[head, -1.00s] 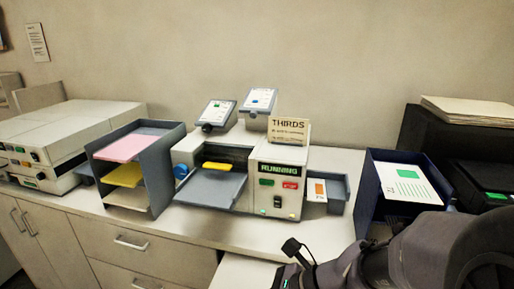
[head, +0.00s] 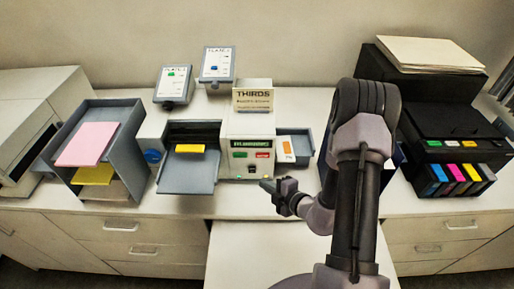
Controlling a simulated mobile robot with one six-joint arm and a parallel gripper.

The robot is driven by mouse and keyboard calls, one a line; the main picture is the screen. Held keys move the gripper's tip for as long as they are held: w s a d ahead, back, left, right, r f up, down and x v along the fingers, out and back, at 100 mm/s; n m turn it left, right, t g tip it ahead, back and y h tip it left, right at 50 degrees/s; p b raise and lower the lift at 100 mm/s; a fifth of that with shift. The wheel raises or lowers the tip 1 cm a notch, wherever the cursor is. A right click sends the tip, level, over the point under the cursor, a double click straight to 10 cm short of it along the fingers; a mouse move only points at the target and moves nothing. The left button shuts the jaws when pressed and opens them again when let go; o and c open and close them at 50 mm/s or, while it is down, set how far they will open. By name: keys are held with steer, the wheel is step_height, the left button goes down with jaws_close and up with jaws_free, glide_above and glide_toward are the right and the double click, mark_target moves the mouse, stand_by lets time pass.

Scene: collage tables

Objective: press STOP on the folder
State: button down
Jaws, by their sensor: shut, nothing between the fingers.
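The folder (head: 232,130) is a cream machine in the middle of the counter. Its green display (head: 252,143) has lettering too small to read surely now; it read RUNNING in the earlier frame. Below the display are a green button (head: 240,154) on the left and a red button (head: 263,155) on the right; their labels are too small to read. My gripper (head: 267,185) is shut and empty, with its tips pointing left. It appears just in front of and below the folder's button panel, apart from the red button.
A grey feed tray (head: 187,176) with a yellow piece juts from the folder's left. A rack of coloured paper (head: 142,160) stands farther left. An outlet tray (head: 299,144) is at the folder's right. A black printer (head: 446,125) with ink cartridges stands at right.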

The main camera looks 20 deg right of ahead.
steer(key=p, duration=0.1)
glide_toward(259, 158)
steer(key=shift+w+a+f, duration=0.4)
steer(key=shift+w+f, duration=0.05)
steer(key=shift+w, duration=0.2)
steer(key=shift+w+a+f, duration=0.4)
steer(key=shift+w+f, duration=0.05)
steer(key=shift+w, duration=0.15)
steer(key=shift+w+a+f, duration=0.4)
steer(key=shift+w+f, duration=0.05)
steer(key=shift+w, duration=0.2)
steer(key=shift+w, duration=0.1)
stand_by(0.6)
steer(key=shift+w+d, duration=0.15)
steer(key=shift+w, duration=0.15)
steer(key=shift+w+d, duration=0.2)
steer(key=shift+w, duration=0.2)
stand_by(0.7)
steer(key=shift+s+a, duration=0.35)
steer(key=shift+s, duration=0.45)
steer(key=shift+s+a, duration=0.3)
steer(key=shift+s, duration=0.5)
steer(key=shift+s+a, duration=0.3)
steer(key=shift+s, duration=0.5)
steer(key=shift+s+a, duration=0.35)
steer(key=shift+s, duration=0.4)
